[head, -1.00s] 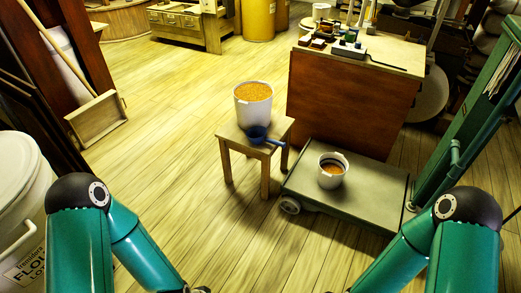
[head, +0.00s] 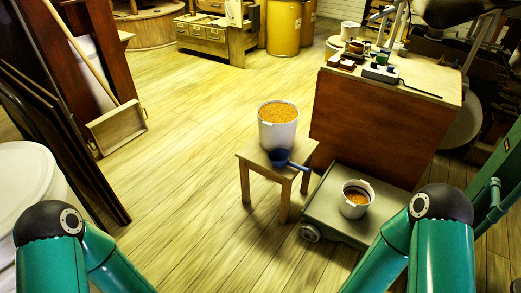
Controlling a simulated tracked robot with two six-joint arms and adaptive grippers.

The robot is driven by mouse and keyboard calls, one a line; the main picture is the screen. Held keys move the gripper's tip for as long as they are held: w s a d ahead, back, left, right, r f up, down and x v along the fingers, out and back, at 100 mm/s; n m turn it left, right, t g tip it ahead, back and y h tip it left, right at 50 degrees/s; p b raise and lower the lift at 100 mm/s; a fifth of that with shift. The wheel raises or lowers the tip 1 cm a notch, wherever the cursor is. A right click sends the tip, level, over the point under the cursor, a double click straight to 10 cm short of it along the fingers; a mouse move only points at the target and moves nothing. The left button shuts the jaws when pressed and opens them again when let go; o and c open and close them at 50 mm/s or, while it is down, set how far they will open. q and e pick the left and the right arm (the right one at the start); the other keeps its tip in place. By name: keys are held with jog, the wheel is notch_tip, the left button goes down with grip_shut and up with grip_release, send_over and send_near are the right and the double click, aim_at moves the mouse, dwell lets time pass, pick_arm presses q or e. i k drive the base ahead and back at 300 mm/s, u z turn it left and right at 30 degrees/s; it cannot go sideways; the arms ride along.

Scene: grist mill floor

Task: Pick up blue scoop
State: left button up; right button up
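The blue scoop (head: 281,157) rests on the front part of a small wooden stool (head: 252,157). Its handle points right and slightly down, out over the stool's right edge. A white bucket (head: 278,133) full of orange-yellow grain stands on the stool just behind the scoop. Both my teal arms show at the bottom of the head view, well short of the stool. My left and right grippers are below the picture's edge and cannot be seen.
A low grey cart (head: 335,208) stands right of the stool, bearing a smaller white bucket (head: 355,200) with grain. A wooden workbench (head: 365,130) with tools is behind it. A wooden tray (head: 117,128) leans at left. A white tub (head: 25,185) stands near left. Floor before the stool is clear.

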aim_at(278, 157)
jog(key=u, duration=0.1)
jog(key=i, duration=1.2)
jog(key=z, duration=0.75)
jog(key=i, duration=0.65)
jog(key=z, duration=0.4)
jog(key=k, duration=0.85)
jog(key=z, duration=0.2)
jog(key=i, duration=0.85)
jog(key=u, duration=0.1)
